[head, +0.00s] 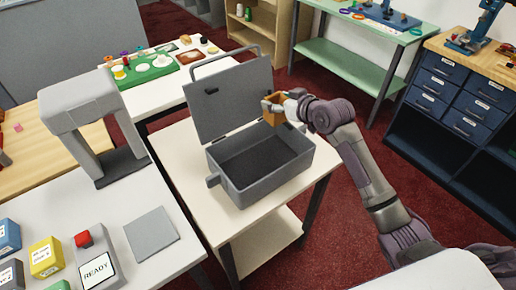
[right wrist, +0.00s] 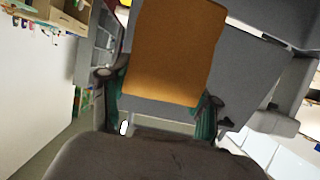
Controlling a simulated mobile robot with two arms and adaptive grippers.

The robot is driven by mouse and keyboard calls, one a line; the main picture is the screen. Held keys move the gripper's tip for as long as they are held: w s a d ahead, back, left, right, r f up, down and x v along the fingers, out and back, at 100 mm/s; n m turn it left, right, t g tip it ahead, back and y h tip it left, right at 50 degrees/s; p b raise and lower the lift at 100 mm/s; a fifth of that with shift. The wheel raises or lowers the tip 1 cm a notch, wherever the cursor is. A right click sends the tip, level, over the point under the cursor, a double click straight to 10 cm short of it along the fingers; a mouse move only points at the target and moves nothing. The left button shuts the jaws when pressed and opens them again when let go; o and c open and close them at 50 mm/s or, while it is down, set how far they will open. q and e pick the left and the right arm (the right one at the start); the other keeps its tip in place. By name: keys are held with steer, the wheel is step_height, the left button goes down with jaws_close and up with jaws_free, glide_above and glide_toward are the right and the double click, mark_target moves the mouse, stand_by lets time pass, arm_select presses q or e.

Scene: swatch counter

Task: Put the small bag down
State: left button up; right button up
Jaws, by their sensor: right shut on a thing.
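The small bag (head: 273,116) is a flat orange-brown piece. It also shows large in the right wrist view (right wrist: 176,50). My right gripper (head: 275,103) is shut on it, with a finger on each side of it in the right wrist view (right wrist: 163,98). In the head view the bag shows by the back right corner of an open grey case (head: 245,190), in front of its raised lid (head: 212,102). It looks held above the case's rim; the exact height is hard to tell. The case's dark floor is bare. My left gripper is out of view.
The case stands on a small white table (head: 185,152) with a lower shelf (head: 265,237). At left a white counter (head: 120,205) bears a grey arch, a flat grey square (head: 151,233), coloured blocks and a READY box (head: 96,262). Blue drawers (head: 450,85) stand at right.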

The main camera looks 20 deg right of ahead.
steer(key=shift+s+a+f+p, duration=0.35)
steer(key=shift+s+a+f, duration=0.8)
steer(key=shift+f, duration=0.65)
steer(key=shift+s+a+f+p, duration=0.3)
steer(key=shift+s+a+f, duration=0.6)
steer(key=shift+s+f, duration=0.65)
steer(key=shift+s+a+f+p, duration=0.35)
steer(key=shift+s+a+f, duration=0.7)
steer(key=shift+f, duration=0.95)
steer(key=o, duration=0.9)
steer(key=shift+c, duration=0.2)
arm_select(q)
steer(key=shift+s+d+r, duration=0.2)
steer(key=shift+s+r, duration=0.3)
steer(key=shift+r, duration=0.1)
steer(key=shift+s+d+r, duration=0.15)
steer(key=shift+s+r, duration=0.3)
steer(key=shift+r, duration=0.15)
